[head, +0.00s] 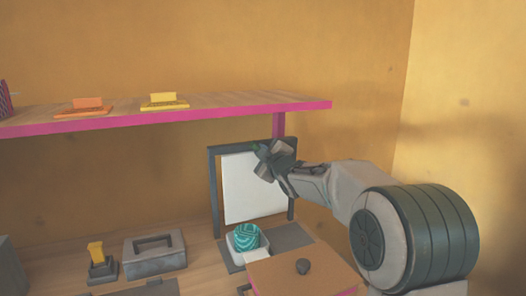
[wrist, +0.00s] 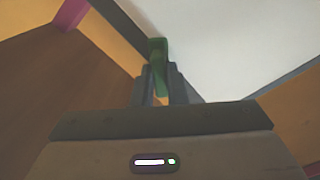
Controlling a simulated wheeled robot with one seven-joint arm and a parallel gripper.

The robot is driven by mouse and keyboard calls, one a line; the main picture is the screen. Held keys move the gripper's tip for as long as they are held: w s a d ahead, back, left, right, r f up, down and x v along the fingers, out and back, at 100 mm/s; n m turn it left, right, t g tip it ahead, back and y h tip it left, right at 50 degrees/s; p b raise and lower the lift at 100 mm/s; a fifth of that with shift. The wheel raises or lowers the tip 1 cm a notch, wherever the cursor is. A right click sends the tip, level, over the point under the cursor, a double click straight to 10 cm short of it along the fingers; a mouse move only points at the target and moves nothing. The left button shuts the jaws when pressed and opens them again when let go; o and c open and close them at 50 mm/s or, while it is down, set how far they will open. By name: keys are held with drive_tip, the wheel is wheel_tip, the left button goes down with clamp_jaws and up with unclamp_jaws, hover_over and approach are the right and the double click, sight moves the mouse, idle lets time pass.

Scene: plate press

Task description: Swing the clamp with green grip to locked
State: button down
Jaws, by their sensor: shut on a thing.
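The clamp's green grip (wrist: 157,50) stands between the two dark fingers of my gripper (wrist: 159,80) in the wrist view. The fingers are shut on it. In the head view only a small bit of the green grip (head: 254,148) shows beside my gripper (head: 263,160), at the upper part of the press. The press has a dark upright frame (head: 214,190) around a white plate (head: 250,195). The rest of the clamp is hidden behind my gripper, and I cannot tell its angle.
A pink-edged shelf (head: 200,118) with an orange item (head: 85,105) and a yellow item (head: 164,100) runs above. Below are a teal-patterned round thing (head: 246,237) in a white holder, a wooden box (head: 290,272) with a dark knob, a grey toolbox (head: 155,262) and a yellow-handled tool (head: 97,252).

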drive_tip(key=m+p, duration=0.2)
drive_tip(key=m, duration=0.8)
drive_tip(key=shift+m+p, duration=0.3)
drive_tip(key=shift+f, duration=0.1)
idle(0.3)
drive_tip(key=c, duration=1.4)
unclamp_jaws()
drive_tip(key=shift+c, duration=0.2)
drive_tip(key=v, duration=1.3)
drive_tip(key=shift+s+d+b, duration=0.15)
drive_tip(key=shift+s+b, duration=0.2)
drive_tip(key=shift+m, duration=0.3)
